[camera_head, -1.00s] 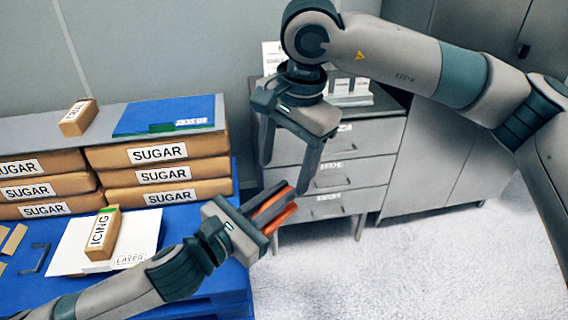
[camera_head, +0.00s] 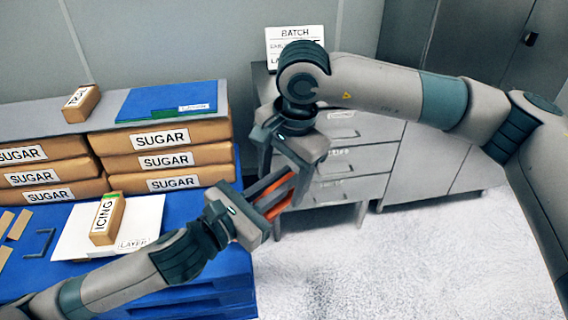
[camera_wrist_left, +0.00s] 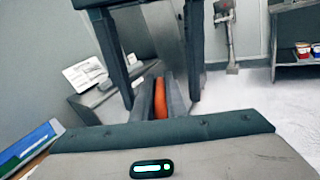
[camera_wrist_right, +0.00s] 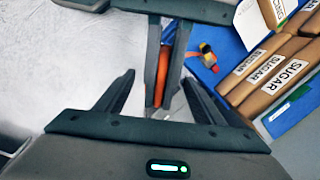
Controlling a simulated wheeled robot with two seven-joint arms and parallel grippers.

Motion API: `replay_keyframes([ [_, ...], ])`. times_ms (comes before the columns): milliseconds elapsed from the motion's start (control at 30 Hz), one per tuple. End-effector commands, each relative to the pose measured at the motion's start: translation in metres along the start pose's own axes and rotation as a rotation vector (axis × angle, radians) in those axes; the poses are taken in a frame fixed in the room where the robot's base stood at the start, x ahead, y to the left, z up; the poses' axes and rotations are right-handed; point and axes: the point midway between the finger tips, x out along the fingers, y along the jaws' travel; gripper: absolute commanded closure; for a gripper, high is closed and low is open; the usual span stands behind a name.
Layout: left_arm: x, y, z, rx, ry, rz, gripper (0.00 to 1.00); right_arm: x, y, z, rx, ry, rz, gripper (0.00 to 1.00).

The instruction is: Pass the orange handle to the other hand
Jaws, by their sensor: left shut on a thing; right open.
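The orange handle (camera_head: 279,206) is clamped between the fingers of my left gripper (camera_head: 280,188), out past the blue table's edge. My left gripper is shut on it, and its fingers hide part of it. In the left wrist view the handle (camera_wrist_left: 160,98) shows as an orange strip between the fingers. My right gripper (camera_head: 283,182) is open and points down from above, its fingers on either side of the handle and left fingertips. In the right wrist view the handle (camera_wrist_right: 162,75) lies between the open right fingers; no contact can be made out.
Stacked sugar bags (camera_head: 165,160) and a blue table (camera_head: 205,275) stand at left. An icing pack (camera_head: 106,219) lies on a white sheet (camera_head: 145,215). A grey drawer cabinet (camera_head: 350,160) stands behind the grippers. The floor at right is open.

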Motion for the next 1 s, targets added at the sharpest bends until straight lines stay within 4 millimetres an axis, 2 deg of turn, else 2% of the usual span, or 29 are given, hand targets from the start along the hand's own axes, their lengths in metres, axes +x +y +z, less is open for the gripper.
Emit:
replay_keyframes([
  [100, 0.000, 0.000, 0.001, 0.000, -0.001, 0.000, 1.00, 0.017, 0.000, 0.001, 0.000, -0.002, 0.000, 0.38],
  [300, 0.000, 0.000, 0.001, 0.000, -0.001, 0.000, 1.00, 0.033, 0.000, 0.000, 0.000, 0.000, -0.001, 0.38],
  [700, 0.000, 0.000, 0.001, 0.000, -0.001, 0.000, 1.00, 0.037, -0.001, 0.000, 0.000, 0.000, -0.001, 0.38],
  [900, 0.000, 0.000, 0.001, 0.000, -0.001, 0.000, 1.00, 0.037, -0.001, 0.000, 0.000, 0.000, -0.001, 0.85],
  [933, 0.000, 0.000, 0.001, 0.000, -0.001, 0.000, 1.00, 0.037, 0.000, 0.000, 0.000, 0.000, -0.001, 0.86],
  [967, 0.000, 0.000, 0.001, 0.000, -0.001, 0.000, 0.83, 0.037, -0.001, 0.000, 0.000, 0.000, -0.002, 0.86],
  [1000, 0.000, 0.000, 0.001, 0.000, -0.001, 0.000, 0.73, 0.037, -0.001, 0.000, 0.000, 0.000, -0.002, 0.86],
])
